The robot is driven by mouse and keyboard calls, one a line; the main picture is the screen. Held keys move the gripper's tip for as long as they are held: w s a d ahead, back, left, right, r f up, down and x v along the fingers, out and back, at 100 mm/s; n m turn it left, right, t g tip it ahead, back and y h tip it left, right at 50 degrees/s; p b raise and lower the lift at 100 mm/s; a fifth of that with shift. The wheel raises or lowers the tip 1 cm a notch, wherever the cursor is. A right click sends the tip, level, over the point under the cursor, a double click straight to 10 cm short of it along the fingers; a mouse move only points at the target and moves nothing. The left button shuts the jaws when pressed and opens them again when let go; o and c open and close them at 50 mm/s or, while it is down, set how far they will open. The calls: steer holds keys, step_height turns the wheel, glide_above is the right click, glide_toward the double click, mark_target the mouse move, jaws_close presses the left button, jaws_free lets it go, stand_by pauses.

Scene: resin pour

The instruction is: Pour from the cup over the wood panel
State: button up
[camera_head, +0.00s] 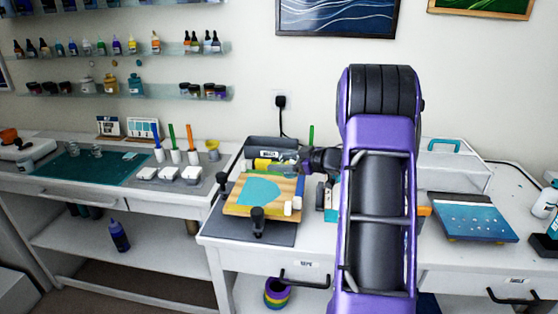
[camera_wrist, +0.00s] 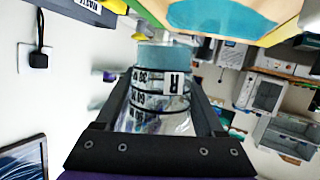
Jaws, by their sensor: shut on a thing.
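The wood panel (camera_head: 236,207) lies on the middle bench, with a light teal pool (camera_head: 257,191) over part of its top. The panel's edge (camera_wrist: 283,34) and teal pool also show at the top of the wrist view. My gripper (camera_wrist: 160,88) is shut on a clear cup (camera_wrist: 150,104) with black measuring marks and an R label. Teal resin (camera_wrist: 165,57) shows at the cup's far end, which points towards the panel. The cup appears tipped. In the head view my gripper (camera_head: 304,161) is at the panel's back right; the cup is hard to make out there.
A dark mat (camera_head: 262,232) lies under the panel, with a black knob (camera_head: 257,214) at the panel's front. My arm hides part of the bench. A blue panel (camera_head: 470,216) lies on the right. White cups with coloured sticks stand on the left bench (camera_head: 176,154).

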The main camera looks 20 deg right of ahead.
steer(key=n, duration=0.1)
steer(key=n+h, duration=0.1)
steer(key=a+n+h, duration=0.1)
steer(key=shift+s+r, duration=0.1)
steer(key=shift+r, duration=0.15)
steer(key=shift+d+n+h, duration=0.1)
steer(key=shift+n+h, duration=0.2)
steer(key=shift+n, duration=0.1)
steer(key=f+n+b, duration=0.1)
steer(key=b, duration=0.1)
steer(key=shift+t+h+b, duration=0.3)
steer(key=shift+t+b, duration=0.1)
steer(key=n+b, duration=0.1)
steer(key=b, duration=0.2)
steer(key=shift+f+h, duration=0.1)
steer(key=shift+h, duration=0.3)
steer(key=shift+n+b, duration=0.3)
steer(key=shift+b, duration=0.15)
steer(key=shift+r+p, duration=0.3)
steer(key=shift+r, duration=0.05)
steer(key=shift+d+f, duration=0.1)
steer(key=shift+b, duration=0.6)
steer(key=shift+f+n+t+h+b, duration=0.15)
steer(key=shift+n+t+h+b, duration=0.4)
steer(key=shift+b, duration=1.5)
